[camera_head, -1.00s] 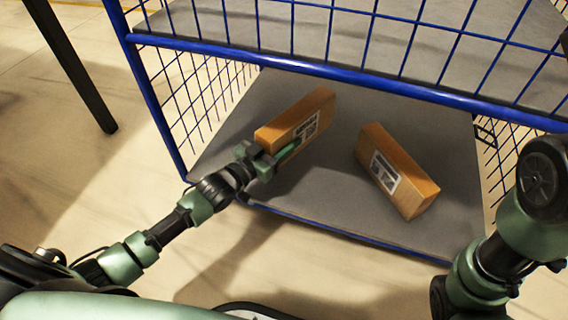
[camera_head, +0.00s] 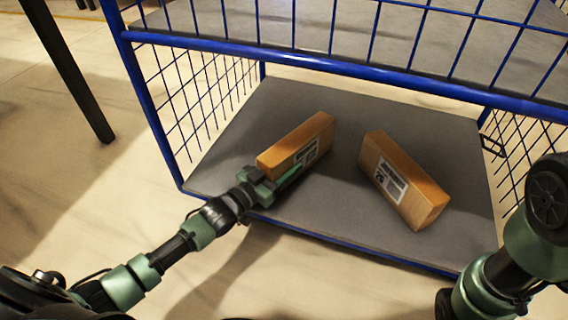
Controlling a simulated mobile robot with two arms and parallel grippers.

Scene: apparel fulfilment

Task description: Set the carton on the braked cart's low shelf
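A brown carton (camera_head: 296,146) with a white label stands on a narrow side, low over the grey low shelf (camera_head: 395,110) of the blue wire cart. My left gripper (camera_head: 282,180) is at its near left end, with one green finger along the labelled face. The other finger is hidden behind the carton, but the gripper appears shut on it. Whether the carton's underside touches the shelf is hard to see. My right arm shows at the lower right edge; its gripper is out of view.
A second labelled carton (camera_head: 402,180) stands on the shelf to the right, with a gap between the two. The cart's blue rail (camera_head: 330,65) and mesh upper part cross above. A dark post (camera_head: 75,85) stands at the left.

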